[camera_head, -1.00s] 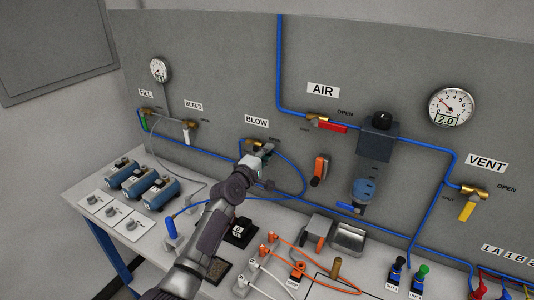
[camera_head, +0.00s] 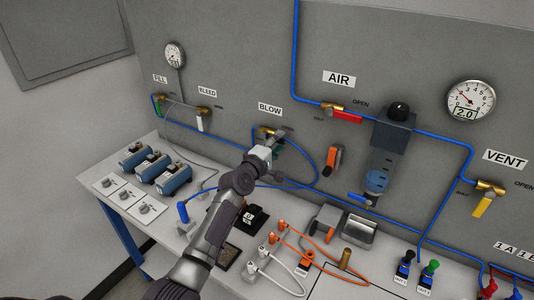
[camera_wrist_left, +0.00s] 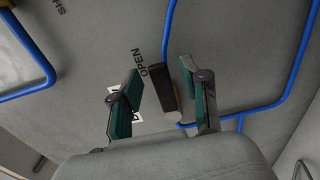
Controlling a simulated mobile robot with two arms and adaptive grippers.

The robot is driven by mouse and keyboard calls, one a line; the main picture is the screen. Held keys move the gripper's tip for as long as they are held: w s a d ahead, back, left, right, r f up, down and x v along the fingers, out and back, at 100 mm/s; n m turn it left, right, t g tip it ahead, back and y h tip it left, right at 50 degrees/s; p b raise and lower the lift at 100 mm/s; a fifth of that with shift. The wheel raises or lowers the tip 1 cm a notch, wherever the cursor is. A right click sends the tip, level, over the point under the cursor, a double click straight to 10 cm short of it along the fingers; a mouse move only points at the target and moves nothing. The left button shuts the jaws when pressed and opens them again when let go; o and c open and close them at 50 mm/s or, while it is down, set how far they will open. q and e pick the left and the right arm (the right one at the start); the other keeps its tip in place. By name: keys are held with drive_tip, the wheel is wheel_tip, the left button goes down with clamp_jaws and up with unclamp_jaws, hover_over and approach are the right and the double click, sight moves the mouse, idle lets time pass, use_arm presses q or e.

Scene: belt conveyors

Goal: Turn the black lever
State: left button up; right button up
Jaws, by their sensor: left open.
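The black lever (camera_wrist_left: 161,88) shows in the left wrist view, against the grey panel next to the word OPEN. My left gripper (camera_wrist_left: 160,69) is open, with one teal-padded finger on each side of the lever. I cannot tell whether either finger touches it. In the head view my left gripper (camera_head: 275,142) is at the panel just below the BLOW label (camera_head: 270,109). The brass valve (camera_head: 264,133) there is partly visible beside the gripper, and the lever is mostly hidden. My right gripper is in neither view.
Blue tubing (camera_head: 314,165) curves close to the gripper on the right. An orange-handled switch (camera_head: 333,158) and a red-handled AIR valve (camera_head: 347,116) are on the panel to the right. Below, the bench holds orange and white cables (camera_head: 283,274) and a metal tray (camera_head: 359,230).

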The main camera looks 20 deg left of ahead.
use_arm(q)
drive_tip(key=s+a, duration=0.1)
drive_tip(key=s, duration=0.9)
drive_tip(key=shift+s+a, duration=0.3)
